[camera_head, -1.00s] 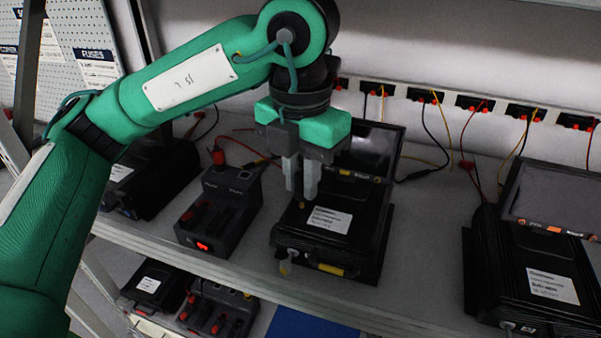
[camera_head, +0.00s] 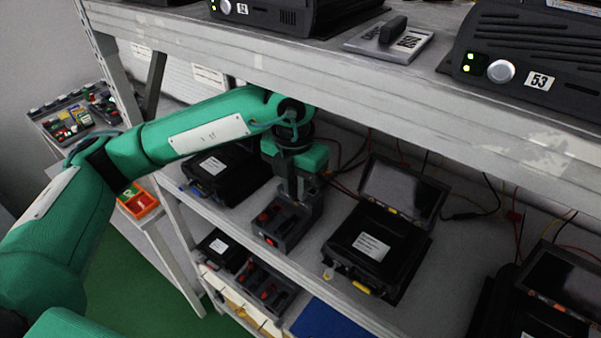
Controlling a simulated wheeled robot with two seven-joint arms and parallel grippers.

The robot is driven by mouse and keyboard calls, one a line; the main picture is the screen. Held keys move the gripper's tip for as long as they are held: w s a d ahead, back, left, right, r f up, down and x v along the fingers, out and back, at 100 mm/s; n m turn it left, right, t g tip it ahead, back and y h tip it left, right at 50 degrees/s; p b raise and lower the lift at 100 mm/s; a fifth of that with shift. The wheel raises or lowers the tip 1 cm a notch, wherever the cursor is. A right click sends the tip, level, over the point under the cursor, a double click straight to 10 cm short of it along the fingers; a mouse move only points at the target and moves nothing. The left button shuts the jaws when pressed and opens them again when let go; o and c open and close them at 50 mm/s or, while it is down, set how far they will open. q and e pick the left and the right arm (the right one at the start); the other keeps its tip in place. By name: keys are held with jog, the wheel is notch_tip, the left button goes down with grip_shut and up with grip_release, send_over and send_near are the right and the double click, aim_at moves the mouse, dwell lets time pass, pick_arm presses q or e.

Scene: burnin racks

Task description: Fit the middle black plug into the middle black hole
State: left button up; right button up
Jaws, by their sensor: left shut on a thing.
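My left gripper (camera_head: 296,192) points down over the middle dark grey box (camera_head: 270,238) on the middle shelf. It is shut on a small dark thing, which I take to be the middle black plug; it is mostly hidden among the fingers and the box. Red plugs or knobs show on the box. I cannot make out the middle black hole, and cannot tell whether the plug touches it. To the right stands an open black case (camera_head: 398,272) with a white label and a raised screen (camera_head: 402,190). My right gripper is not in view.
The upper shelf (camera_head: 350,92) overhangs my arm and carries black units (camera_head: 545,50). Another black case (camera_head: 220,172) stands to the left. Loose cables run along the back. A similar box (camera_head: 262,287) sits on the shelf below. An orange bin (camera_head: 138,200) stands left of the rack.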

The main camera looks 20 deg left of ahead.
aim_at(294, 198)
pick_arm(q)
jog(key=shift+a+f, duration=0.15)
jog(key=shift+a, duration=0.05)
jog(key=shift+f+b, duration=0.35)
jog(key=shift+f, duration=1.35)
jog(key=shift+b, duration=0.45)
jog(key=shift+f+b, duration=0.2)
jog(key=shift+b, duration=0.35)
dwell(0.6)
jog(key=shift+f+b, duration=0.15)
jog(key=shift+b, duration=0.8)
dwell(0.8)
